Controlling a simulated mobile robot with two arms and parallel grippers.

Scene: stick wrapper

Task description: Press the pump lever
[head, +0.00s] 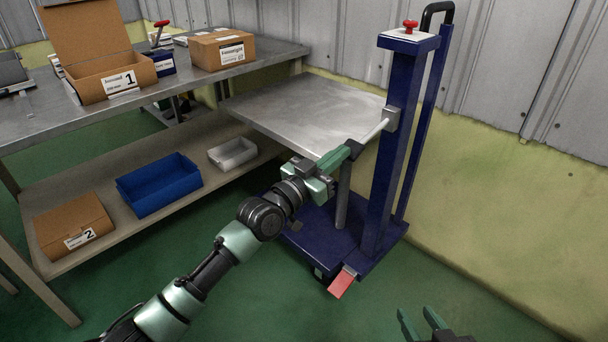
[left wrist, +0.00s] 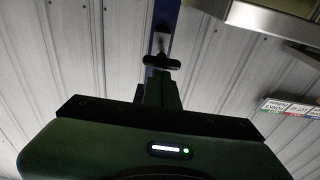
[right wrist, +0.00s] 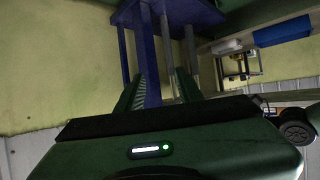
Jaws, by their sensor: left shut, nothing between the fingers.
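A pale lever rod (head: 374,132) with a dark crossbar grip (head: 353,147) sticks out from a grey block on the column of a blue lift cart (head: 384,165). The grip also shows in the left wrist view (left wrist: 161,62). My left gripper (head: 345,155) is shut and empty, its fingertips at the grip; I cannot tell whether they touch it. A red pedal (head: 342,283) sits low at the cart's front, and a red knob (head: 410,25) is on the column top. My right gripper (head: 420,318) is open and empty, low at the bottom right, away from the cart.
The cart's metal platform (head: 300,105) stands beside a metal workbench (head: 170,82) with cardboard boxes (head: 222,50). The shelf below holds a blue bin (head: 158,185), a white bin (head: 232,153) and a box (head: 73,225). A wall is behind the cart. Green floor in front is clear.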

